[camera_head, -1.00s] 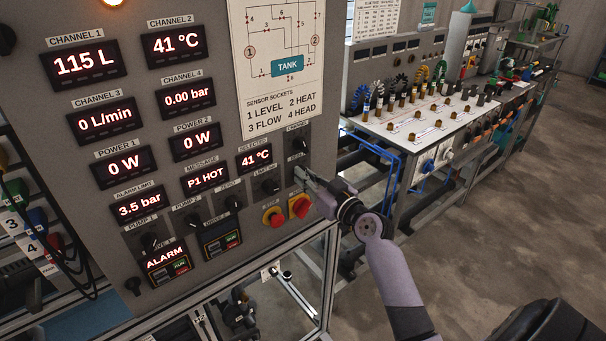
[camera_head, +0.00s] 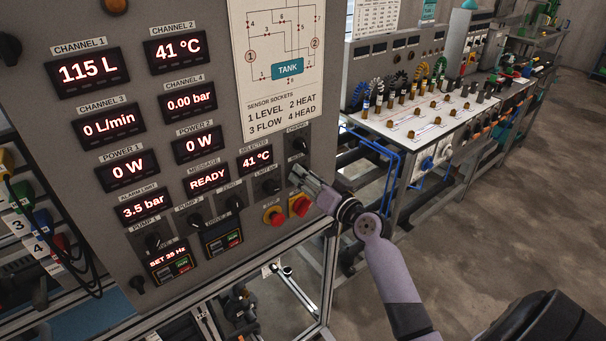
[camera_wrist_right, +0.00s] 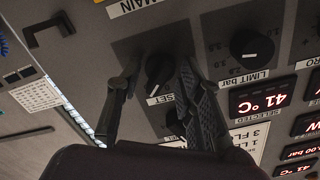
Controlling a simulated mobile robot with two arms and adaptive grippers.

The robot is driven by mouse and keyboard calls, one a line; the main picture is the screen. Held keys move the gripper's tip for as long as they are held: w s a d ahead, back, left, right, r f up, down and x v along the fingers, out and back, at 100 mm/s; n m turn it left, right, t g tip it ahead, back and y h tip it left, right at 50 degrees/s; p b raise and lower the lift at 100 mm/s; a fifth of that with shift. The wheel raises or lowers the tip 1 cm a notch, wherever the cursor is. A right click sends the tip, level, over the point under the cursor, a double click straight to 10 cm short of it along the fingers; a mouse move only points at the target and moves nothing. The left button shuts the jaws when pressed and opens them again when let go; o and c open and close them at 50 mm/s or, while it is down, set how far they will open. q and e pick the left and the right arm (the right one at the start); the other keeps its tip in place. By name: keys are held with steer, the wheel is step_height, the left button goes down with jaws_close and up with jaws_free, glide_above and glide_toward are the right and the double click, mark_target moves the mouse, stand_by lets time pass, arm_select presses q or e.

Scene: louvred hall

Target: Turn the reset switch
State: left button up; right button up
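The reset switch (camera_wrist_right: 158,70) is a round black knob with a white pointer mark on the grey panel (camera_head: 225,70). Its label below it in the right wrist view is partly covered and reads "SET". My right gripper (camera_wrist_right: 160,80) is open, with one finger on each side of the knob and gaps showing; the right-hand finger is the closer one. In the head view my right gripper (camera_head: 293,178) is at the panel's lower right and hides the switch. The message display (camera_head: 207,179) reads READY. My left gripper is not in view.
Close by are the limit knob (camera_wrist_right: 252,47), a red push button (camera_head: 273,215) and a red-yellow main switch (camera_head: 300,205). A drive display (camera_head: 167,257) reads SET 35 Hz. A bench (camera_head: 400,145) with coloured leads stands to the right, with open floor before it.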

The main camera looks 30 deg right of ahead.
steer(key=s+b, duration=0.1)
steer(key=s, duration=0.6)
steer(key=shift+d, duration=0.25)
steer(key=s, duration=1.2)
steer(key=shift+d, duration=0.45)
steer(key=shift+c, duration=0.6)
stand_by(1.2)
